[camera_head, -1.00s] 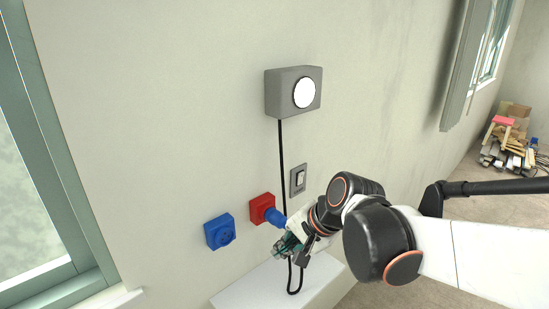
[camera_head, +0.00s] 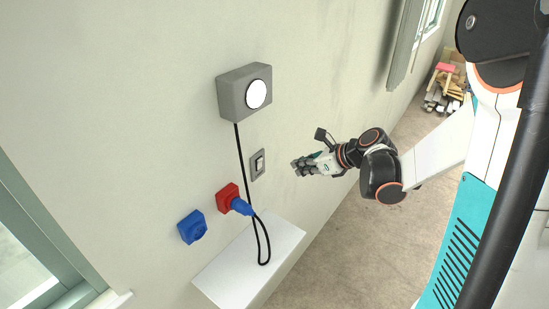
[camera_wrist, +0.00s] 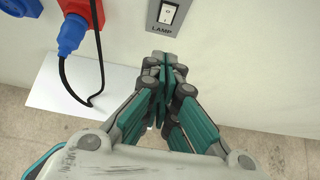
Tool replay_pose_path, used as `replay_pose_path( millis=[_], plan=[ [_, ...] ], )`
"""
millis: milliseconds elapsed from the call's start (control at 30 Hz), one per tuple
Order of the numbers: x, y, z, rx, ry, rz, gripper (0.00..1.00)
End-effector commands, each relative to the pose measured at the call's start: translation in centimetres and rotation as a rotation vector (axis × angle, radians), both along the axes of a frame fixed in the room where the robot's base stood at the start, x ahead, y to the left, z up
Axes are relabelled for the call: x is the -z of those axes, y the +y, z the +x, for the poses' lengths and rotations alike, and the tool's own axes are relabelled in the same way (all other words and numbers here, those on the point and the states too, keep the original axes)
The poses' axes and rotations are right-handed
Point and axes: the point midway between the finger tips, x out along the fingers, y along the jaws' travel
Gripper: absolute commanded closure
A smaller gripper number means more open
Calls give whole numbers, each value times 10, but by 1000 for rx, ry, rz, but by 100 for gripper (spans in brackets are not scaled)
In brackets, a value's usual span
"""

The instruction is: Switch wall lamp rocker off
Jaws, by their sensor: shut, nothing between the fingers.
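The lamp rocker switch (camera_head: 258,163) is a white rocker in a grey plate on the wall. In the wrist view the rocker (camera_wrist: 168,13) sits above a "LAMP" label, beyond my fingertips and near the top edge. The wall lamp (camera_head: 257,94) is a grey box with a round, bright white face. My gripper (camera_head: 298,167) is shut and empty, to the right of the switch and apart from it. In the wrist view my gripper's fingertips (camera_wrist: 164,60) are closed together just below the switch plate.
A blue plug (camera_head: 241,206) with a black cable sits in the red socket (camera_head: 226,194). A blue socket (camera_head: 192,228) is to its left. A white shelf (camera_head: 225,270) juts out below. The wall right of the switch is clear.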

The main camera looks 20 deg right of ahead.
Motion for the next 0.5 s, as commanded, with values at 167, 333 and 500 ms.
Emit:
replay_pose_path(
  millis=[167, 333, 500],
  plan=[
    [1, -1, 0, 6, 3, 6, 100],
    [1, 0, 1, 4, 2, 5, 100],
    [8, 5, 8, 3, 2, 5, 100]
  ],
)
